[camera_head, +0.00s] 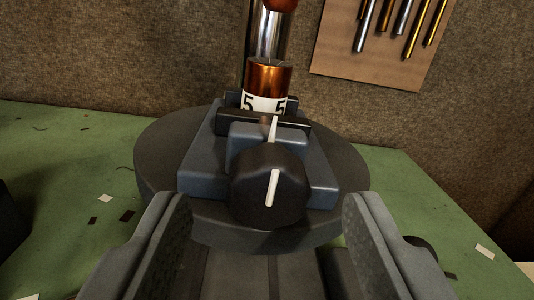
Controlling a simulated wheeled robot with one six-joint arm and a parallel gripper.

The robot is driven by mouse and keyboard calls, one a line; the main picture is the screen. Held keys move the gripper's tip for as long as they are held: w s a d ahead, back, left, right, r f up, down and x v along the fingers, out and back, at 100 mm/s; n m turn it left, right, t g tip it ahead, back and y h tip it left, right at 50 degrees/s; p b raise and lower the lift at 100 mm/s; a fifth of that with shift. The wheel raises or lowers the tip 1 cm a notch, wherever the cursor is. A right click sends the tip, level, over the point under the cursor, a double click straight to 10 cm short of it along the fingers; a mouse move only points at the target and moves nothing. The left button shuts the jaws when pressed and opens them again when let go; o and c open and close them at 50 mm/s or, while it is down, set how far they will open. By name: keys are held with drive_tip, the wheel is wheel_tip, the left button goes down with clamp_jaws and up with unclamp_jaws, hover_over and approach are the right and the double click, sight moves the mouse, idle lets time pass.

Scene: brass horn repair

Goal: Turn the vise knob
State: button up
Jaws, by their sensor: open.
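The vise knob (250,190) is a black, faceted knob with a white pointer line, facing me at the front of the vise. The line stands nearly upright. The blue-grey vise (203,172) sits on a round dark base (155,160). Its dark jaws (232,123) are at a copper-coloured cylinder (268,80) with a white band marked 5. My gripper (265,212) is open, with one finger to each side below the knob in the picture. Neither finger appears to touch the knob.
The vise base stands on a green bench top (70,170) with small scraps on it. A brown textured wall (120,60) is behind. A board (340,40) with several metal rods hangs at the upper right. A dark object (10,225) stands at the left edge.

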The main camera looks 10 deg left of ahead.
drive_tip(key=shift+x, duration=1.1)
drive_tip(key=c, duration=1)
drive_tip(key=shift+o, duration=0.2)
